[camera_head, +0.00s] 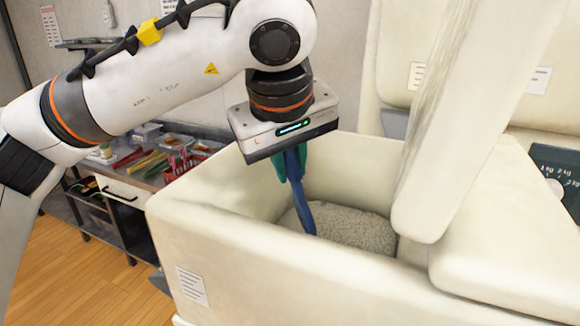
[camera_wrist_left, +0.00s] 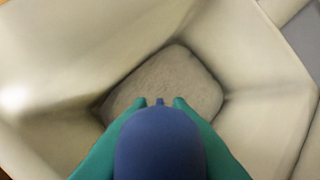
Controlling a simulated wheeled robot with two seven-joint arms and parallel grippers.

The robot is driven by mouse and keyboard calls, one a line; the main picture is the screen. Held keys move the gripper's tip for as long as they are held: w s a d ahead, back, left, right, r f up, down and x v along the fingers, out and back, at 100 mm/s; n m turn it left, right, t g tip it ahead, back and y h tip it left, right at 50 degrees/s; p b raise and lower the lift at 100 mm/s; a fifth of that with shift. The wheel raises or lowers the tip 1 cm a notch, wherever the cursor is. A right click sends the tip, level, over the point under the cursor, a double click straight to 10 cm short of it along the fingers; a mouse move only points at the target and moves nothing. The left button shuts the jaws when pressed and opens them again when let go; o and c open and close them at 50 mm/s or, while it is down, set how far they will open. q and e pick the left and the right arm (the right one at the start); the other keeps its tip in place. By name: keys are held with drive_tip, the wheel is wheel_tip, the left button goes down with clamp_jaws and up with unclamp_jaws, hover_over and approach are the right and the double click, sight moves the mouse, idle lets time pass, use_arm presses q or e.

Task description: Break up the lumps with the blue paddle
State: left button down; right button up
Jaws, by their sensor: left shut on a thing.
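My left gripper (camera_head: 289,165) is shut on the blue paddle (camera_head: 303,200). Its green fingers grip the paddle's upper part, and the paddle points down into the cream bin (camera_head: 215,210). The paddle's lower end is at or just above the pale grainy contents (camera_head: 350,228); I cannot tell if it touches. In the left wrist view the blue handle (camera_wrist_left: 160,145) fills the lower middle between the green fingers, and the grainy contents (camera_wrist_left: 170,78) lie beyond at the bin's bottom. Separate lumps cannot be made out. My right gripper does not show.
The bin's walls stand close around the paddle. A thick cream lid or panel (camera_head: 470,120) leans over the bin's right side. A counter (camera_head: 150,180) with utensils and a red basket (camera_head: 183,163) stands behind left.

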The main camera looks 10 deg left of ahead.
use_arm(q)
drive_tip(key=r+p, duration=0.1)
drive_tip(key=r, duration=0.2)
drive_tip(key=r+p, duration=0.1)
drive_tip(key=shift+s+d+r+p, duration=0.15)
drive_tip(key=shift+s+d+p, duration=0.05)
drive_tip(key=shift+d+p, duration=0.1)
wheel_tip(320, 180, up, 10)
drive_tip(key=w+d+p, duration=0.1)
drive_tip(key=p, duration=0.7)
drive_tip(key=shift+w+p, duration=0.4)
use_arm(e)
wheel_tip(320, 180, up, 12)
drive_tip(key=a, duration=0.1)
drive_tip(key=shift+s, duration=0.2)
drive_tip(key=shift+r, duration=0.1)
